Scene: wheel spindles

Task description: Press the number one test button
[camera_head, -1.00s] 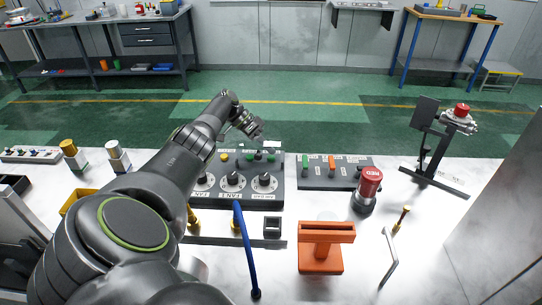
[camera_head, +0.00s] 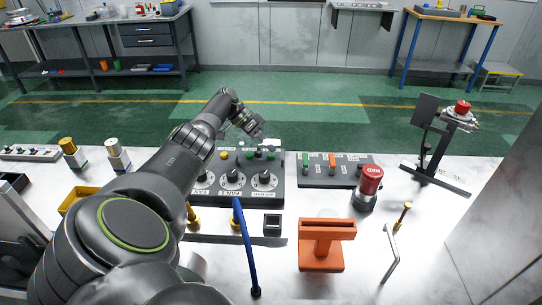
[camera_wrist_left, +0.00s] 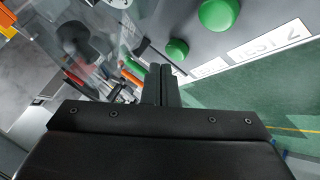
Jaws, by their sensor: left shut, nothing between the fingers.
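The grey control panel (camera_head: 226,186) stands on the bench in the head view, with rotary knobs in front and small buttons along its back. One green button (camera_head: 250,155) shows there below my left gripper (camera_head: 259,133). In the left wrist view two green buttons show: a large one (camera_wrist_left: 218,14) beside a label reading TEST 2, and a smaller-looking one (camera_wrist_left: 177,50) beside a partly readable label (camera_wrist_left: 210,68). My left gripper (camera_wrist_left: 160,72) is shut and empty, its fingertips just beside the smaller-looking button. I cannot tell whether they touch. My right gripper is out of view.
A second panel (camera_head: 333,183) with coloured switches stands to the right, next to a red-topped cylinder (camera_head: 370,180). An orange stand (camera_head: 321,259) and a blue stick (camera_head: 246,255) are in front. A black stand (camera_head: 435,178) is at right.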

